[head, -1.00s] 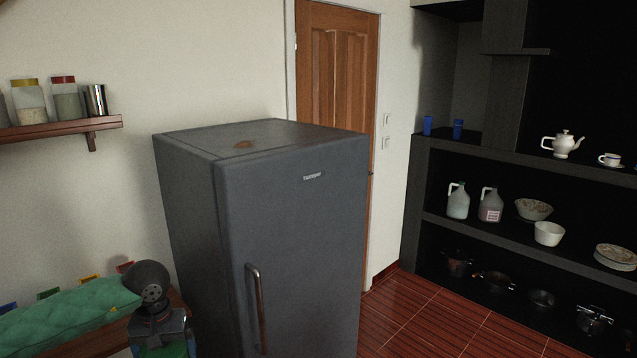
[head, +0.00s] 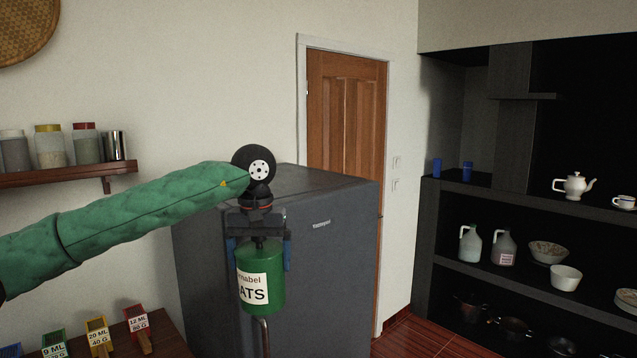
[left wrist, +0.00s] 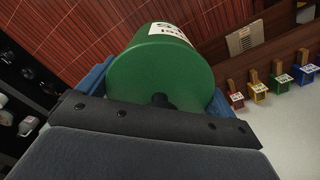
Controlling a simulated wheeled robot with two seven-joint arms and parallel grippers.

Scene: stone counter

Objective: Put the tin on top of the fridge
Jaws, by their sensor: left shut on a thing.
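The green tin (head: 262,278) has a white label with dark letters and hangs below my left gripper (head: 260,258) in the head view. The gripper's blue fingers are shut on it from both sides. The tin also shows in the left wrist view (left wrist: 160,72), between the blue fingers. The grey fridge (head: 335,255) stands behind the tin in the head view. The tin is in front of the upper part of the fridge door, below the level of its top. My arm and wrist hide the left part of the fridge top. My right gripper is not in view.
A wall shelf (head: 65,176) with jars and a metal cup is at the left. Coloured measuring scoops (head: 98,335) stand at the lower left. A dark shelf unit (head: 440,225) with crockery is at the right. The visible fridge top (head: 310,180) is clear.

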